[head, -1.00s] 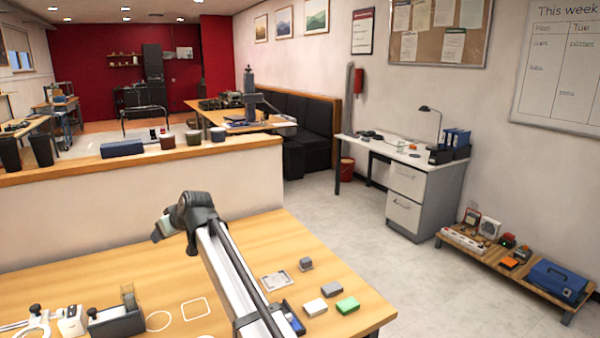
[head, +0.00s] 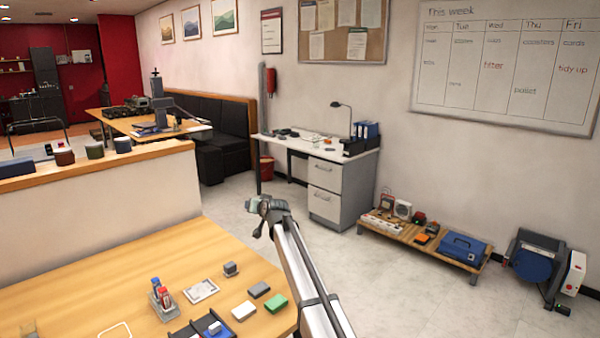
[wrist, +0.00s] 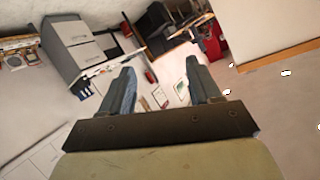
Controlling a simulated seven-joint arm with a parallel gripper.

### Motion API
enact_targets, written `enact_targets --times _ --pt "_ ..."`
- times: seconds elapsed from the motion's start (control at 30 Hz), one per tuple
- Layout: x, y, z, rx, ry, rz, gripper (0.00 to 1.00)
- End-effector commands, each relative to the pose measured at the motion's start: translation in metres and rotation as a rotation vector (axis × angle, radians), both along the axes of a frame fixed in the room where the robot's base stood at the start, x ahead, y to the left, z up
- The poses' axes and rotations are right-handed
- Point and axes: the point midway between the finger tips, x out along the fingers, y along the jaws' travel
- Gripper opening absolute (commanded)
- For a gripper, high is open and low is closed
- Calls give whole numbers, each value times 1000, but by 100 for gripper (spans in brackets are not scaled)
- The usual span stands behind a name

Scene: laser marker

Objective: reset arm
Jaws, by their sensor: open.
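My gripper (wrist: 162,85) shows in the wrist view with its two dark fingers apart and nothing between them. In the head view, my gripper (head: 254,203) is at the raised end of my arm, above the floor just past the table's far right edge. It is well apart from the things on the wooden table (head: 130,275). The wrist view is tilted and looks out over the room, with the desk and wall beyond the fingers.
On the table are a green block (head: 276,303), a white block (head: 244,311), a dark grey block (head: 259,289), a small grey cube (head: 230,268), a flat card (head: 202,291) and a marker holder (head: 160,303). A low partition (head: 110,205) stands at left. A low bench (head: 425,250) stands at right.

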Motion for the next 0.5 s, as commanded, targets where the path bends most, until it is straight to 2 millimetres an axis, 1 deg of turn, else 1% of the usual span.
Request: enact_targets --times 0.03,0.13,0.17,0.2,0.23,0.3,0.37,0.4,0.47,0.5 --pt "3 -24 -26 -23 27 -24 62" --pt "5 -64 -74 -74 83 -61 62" --pt "5 -76 -88 -90 100 -70 62" --pt "4 -90 -108 -111 124 -83 62" --pt "3 -102 -122 -128 143 -93 62" --pt "-2 -129 -156 -167 187 -112 62" --pt "-8 -151 -185 -200 228 -128 62" --pt "-12 -166 -203 -221 254 -139 62" --pt "-20 -189 -231 -253 296 -154 62" --pt "-27 -203 -249 -272 323 -164 62"
